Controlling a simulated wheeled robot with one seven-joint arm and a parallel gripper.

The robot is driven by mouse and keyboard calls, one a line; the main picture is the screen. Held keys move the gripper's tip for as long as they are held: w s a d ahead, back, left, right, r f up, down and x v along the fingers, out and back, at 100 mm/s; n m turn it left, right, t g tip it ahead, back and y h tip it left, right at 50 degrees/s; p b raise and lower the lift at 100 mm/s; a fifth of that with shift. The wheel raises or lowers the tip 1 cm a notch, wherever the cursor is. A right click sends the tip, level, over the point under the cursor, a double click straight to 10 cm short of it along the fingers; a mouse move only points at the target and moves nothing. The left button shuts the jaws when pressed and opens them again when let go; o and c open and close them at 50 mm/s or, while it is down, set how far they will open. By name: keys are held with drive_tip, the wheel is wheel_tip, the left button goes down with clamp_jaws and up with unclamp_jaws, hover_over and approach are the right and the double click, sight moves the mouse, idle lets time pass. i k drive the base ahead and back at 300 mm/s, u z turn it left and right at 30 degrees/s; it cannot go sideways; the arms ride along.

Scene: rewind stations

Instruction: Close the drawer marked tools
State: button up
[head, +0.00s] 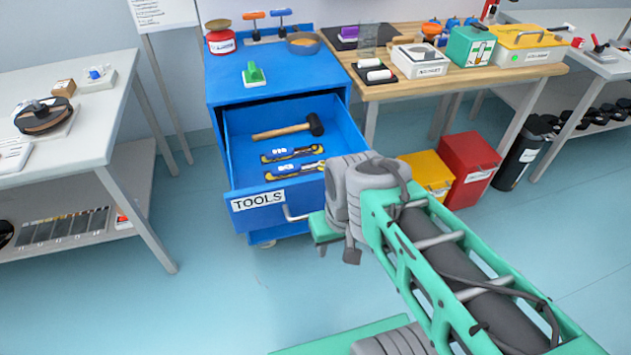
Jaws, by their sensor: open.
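The blue drawer (262,203) labelled TOOLS is pulled out of the blue cabinet (273,85). Its front faces me, with a white TOOLS label (258,200) on the left. A silver handle (293,216) shows right of the label, its right end close to or behind my gripper. My gripper (328,240) is at the drawer front's right end, open and holding nothing visible. My wrist hides the drawer's right front corner, and I cannot tell whether the gripper touches the handle.
A wooden bench (395,88) with several boxes stands to the right of the cabinet. A yellow bin (428,172) and a red bin (468,168) stand on the floor below it. A white table (100,115) stands left. The floor before the drawer is clear at left.

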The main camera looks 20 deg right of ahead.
sight(258, 200)
drive_tip(key=i, duration=0.25)
drive_tip(key=k, duration=1.75)
drive_tip(key=u, duration=0.85)
drive_tip(key=i, duration=1.5)
drive_tip(key=z, duration=0.3)
